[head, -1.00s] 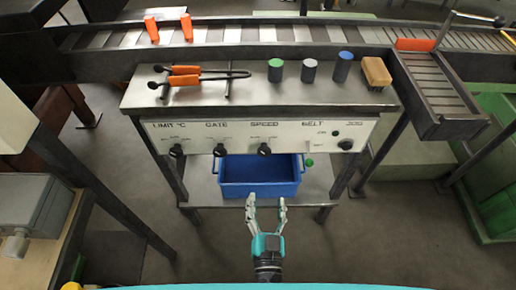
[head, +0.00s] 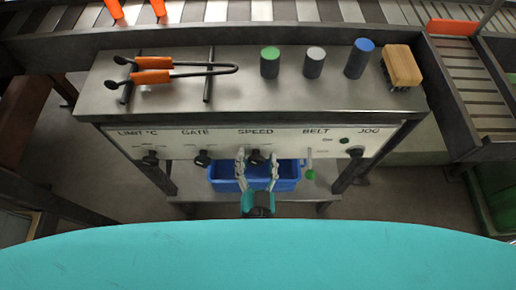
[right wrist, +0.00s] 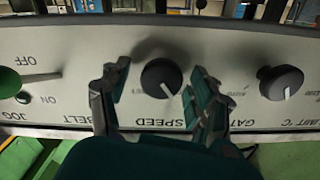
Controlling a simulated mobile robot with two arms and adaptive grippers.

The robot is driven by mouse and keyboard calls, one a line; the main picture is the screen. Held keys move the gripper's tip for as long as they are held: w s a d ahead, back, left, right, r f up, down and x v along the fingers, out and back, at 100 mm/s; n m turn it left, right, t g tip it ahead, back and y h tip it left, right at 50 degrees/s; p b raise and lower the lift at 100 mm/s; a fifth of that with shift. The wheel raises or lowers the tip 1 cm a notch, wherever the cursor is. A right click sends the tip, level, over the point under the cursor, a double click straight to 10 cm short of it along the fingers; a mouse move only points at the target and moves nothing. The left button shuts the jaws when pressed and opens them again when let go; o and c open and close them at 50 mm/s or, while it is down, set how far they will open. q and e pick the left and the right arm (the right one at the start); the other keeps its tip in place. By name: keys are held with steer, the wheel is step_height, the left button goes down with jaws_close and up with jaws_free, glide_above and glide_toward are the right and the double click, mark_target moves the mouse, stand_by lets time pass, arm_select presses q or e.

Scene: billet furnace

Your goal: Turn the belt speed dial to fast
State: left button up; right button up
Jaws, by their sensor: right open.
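The black SPEED dial (head: 256,157) is on the white front panel (head: 225,145). In the right wrist view, the panel appears upside down, and the dial (right wrist: 161,77) has a white pointer mark toward the lower right. My right gripper (head: 257,168) is open in front of the panel at this dial. In the right wrist view, the fingers of my right gripper (right wrist: 160,88) stand on either side of the dial, with visible gaps. The scale print beside the dial is partly covered by the fingers. My left gripper is not in view.
The GATE dial (head: 203,158) and LIMIT dial (head: 150,158) are left of SPEED. The green-tipped BELT lever (head: 310,174) and JOG knob (head: 355,153) are right. A blue bin (head: 288,178) sits below. Tongs (head: 180,73), cylinders and a brush (head: 401,66) lie above.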

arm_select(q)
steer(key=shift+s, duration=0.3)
arm_select(e)
steer(key=shift+c, duration=0.6)
steer(key=c, duration=1.1)
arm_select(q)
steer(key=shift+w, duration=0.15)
arm_select(e)
steer(key=shift+o, duration=0.2)
